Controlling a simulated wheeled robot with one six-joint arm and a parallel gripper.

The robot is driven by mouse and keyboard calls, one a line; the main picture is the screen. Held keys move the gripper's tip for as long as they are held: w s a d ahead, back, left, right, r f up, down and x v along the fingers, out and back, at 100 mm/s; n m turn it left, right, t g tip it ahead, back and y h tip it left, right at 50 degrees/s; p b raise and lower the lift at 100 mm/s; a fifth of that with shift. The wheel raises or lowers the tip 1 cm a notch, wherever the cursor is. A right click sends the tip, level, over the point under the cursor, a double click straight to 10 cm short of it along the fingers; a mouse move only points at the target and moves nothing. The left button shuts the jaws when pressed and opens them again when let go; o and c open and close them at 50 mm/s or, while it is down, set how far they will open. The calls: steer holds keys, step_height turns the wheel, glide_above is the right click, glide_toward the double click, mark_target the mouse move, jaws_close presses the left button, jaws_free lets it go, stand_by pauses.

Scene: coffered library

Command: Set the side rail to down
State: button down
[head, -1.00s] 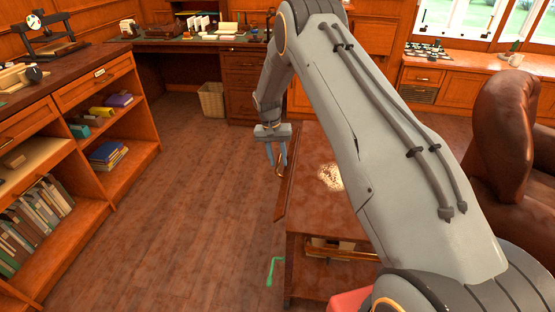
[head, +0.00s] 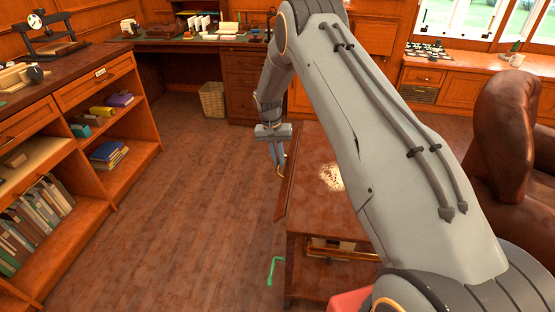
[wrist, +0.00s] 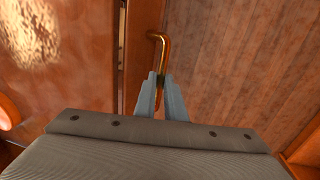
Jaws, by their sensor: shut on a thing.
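The side rail (head: 286,187) is a narrow reddish-brown wooden flap along the left edge of the low wooden table. In the head view it leans outward from the table top. A curved brass handle (wrist: 160,40) stands on the rail's outer side in the wrist view. My gripper (head: 279,168) is at the far part of the rail, on its left side. In the wrist view my gripper (wrist: 161,76) has its two grey fingers shut on the lower end of the handle. The rail (wrist: 136,55) shows there as a dark strip left of the handle.
The table top (head: 312,205) carries a bright light reflection. Wooden floor left of the table is clear up to the bookshelf (head: 90,150). A leather armchair (head: 505,150) stands at right.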

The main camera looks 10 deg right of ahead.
steer(key=shift+d, duration=0.15)
steer(key=c, duration=1.8)
jaws_free()
steer(key=shift+r, duration=0.1)
steer(key=shift+w+a+r+b, duration=0.1)
steer(key=shift+a+r+b, duration=0.1)
steer(key=shift+r, duration=1.05)
steer(key=shift+w+a+r+b, duration=0.1)
steer(key=shift+a+r, duration=0.1)
steer(key=shift+r, duration=1.1)
steer(key=shift+a+r+b, duration=0.15)
steer(key=shift+a+r, duration=0.05)
steer(key=shift+r, duration=1.05)
